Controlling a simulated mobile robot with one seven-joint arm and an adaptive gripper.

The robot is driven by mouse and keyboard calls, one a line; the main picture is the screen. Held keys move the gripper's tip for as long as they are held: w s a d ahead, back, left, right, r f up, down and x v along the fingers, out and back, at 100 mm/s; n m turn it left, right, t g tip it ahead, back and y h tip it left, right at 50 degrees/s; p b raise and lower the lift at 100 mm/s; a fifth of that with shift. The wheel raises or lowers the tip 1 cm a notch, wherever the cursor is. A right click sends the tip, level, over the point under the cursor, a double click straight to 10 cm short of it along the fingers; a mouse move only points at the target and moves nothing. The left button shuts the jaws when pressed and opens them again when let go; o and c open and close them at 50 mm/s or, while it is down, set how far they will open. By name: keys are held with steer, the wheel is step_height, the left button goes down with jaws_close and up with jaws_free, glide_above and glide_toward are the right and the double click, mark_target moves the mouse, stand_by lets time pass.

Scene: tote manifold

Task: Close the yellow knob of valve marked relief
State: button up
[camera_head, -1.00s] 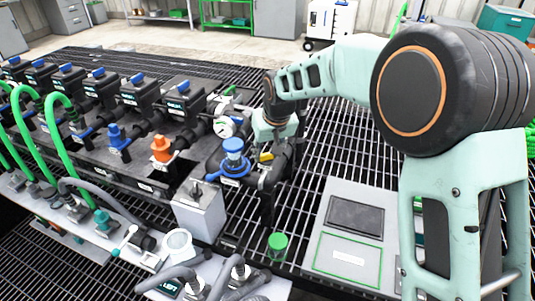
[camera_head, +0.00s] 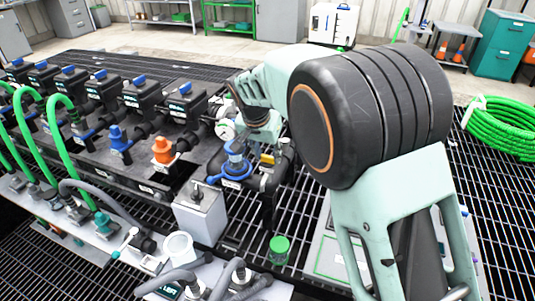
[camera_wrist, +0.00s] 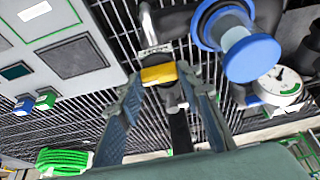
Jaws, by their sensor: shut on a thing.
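The yellow knob (camera_head: 267,158) is a small lever-like piece on a dark pipe fitting at the right end of the manifold. In the wrist view the yellow knob (camera_wrist: 158,74) lies crosswise between the two blue-grey fingers of my gripper (camera_wrist: 160,82). The fingers are shut on it, one at each end. In the head view my gripper (camera_head: 264,147) comes down over the knob, and my wrist hides much of the contact. A pale tag (camera_wrist: 156,51) sits just beyond the knob; its lettering is not readable, so I cannot confirm "relief".
A blue round valve (camera_head: 236,165) stands close left of the knob, and a pressure gauge (camera_wrist: 280,84) is near it. An orange valve (camera_head: 163,150) is further left. A grey panel (camera_wrist: 60,40) lies beside the pipework. A green cap (camera_head: 279,247) stands on the grating in front.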

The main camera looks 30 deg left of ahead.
stand_by(0.5)
steer(key=o, duration=1.2)
steer(key=shift+c, duration=0.2)
steer(key=v, duration=1.2)
